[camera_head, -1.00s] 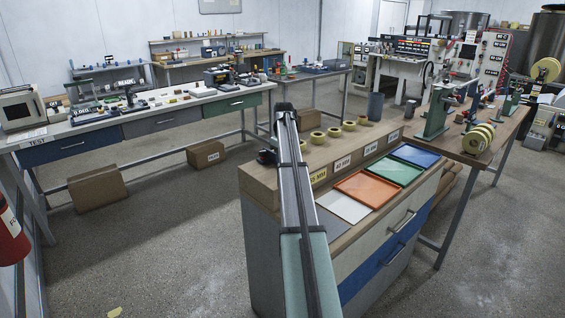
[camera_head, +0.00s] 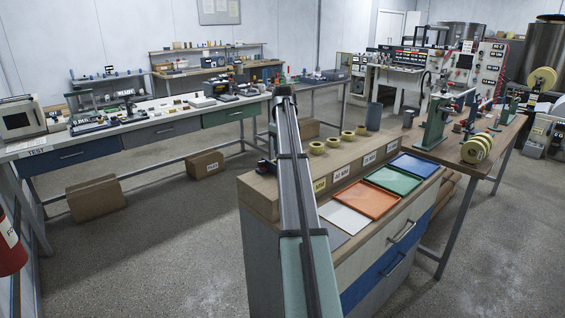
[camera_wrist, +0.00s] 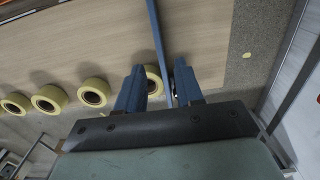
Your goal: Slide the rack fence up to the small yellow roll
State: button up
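A row of yellow rolls lies on the wooden rack top (camera_head: 262,180). In the wrist view they show as yellow rings (camera_wrist: 95,92), and the rightmost roll (camera_wrist: 153,76) is partly hidden by my left finger. I cannot tell which roll is the small one. A thin blue-grey bar (camera_wrist: 156,28), which looks like the rack fence, runs down just right of that roll. My gripper (camera_wrist: 160,70) is open, with a blue finger on either side of the bar and visible gaps. In the head view my arm hides most of the gripper and the fence.
Label cards stand along the rack's front. White, orange (camera_head: 367,198), green and blue trays lie in front of them. A bench with green machines (camera_head: 436,122) and yellow reels (camera_head: 477,148) adjoins at right.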

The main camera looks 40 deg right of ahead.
jog(key=shift+r, duration=2.15)
jog(key=shift+f, duration=0.1)
send_near(274, 172)
jog(key=s+f, duration=0.1)
jog(key=f, duration=0.1)
jog(key=s+f, duration=0.2)
jog(key=f, duration=0.1)
jog(key=s+f, duration=0.1)
jog(key=f, duration=0.1)
jog(key=shift+s+d+f, duration=0.25)
jog(key=shift+s+f, duration=0.1)
grip_shut()
